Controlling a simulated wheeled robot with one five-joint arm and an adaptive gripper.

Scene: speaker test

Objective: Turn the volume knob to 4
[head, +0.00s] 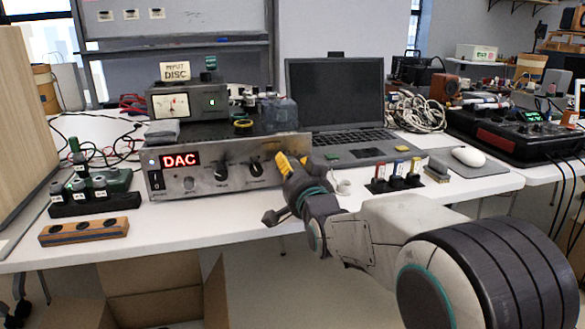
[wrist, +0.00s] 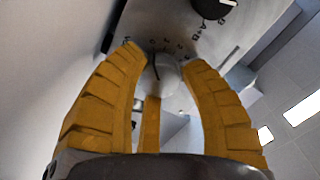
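The amplifier (head: 205,181) has a silver front with a lit red DAC display and stands on the white table. My gripper (head: 282,163) is at the right end of its front and hides the volume knob in the head view. In the wrist view, the pale round knob (wrist: 166,76) sits between the yellow fingertips of my gripper (wrist: 166,62). The fingers stand spread around it, with a third finger below. I cannot tell whether any finger touches it. A dark pointer line and small dial marks show by its upper edge; the setting is not readable.
A black knob (wrist: 210,8) with A, B and A+B marks is near the top. Two dark knobs (head: 221,171) are left of my gripper. A laptop (head: 335,95) stands behind, and small coloured pieces (head: 397,178) are at the right. A wooden block (head: 84,231) lies left.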

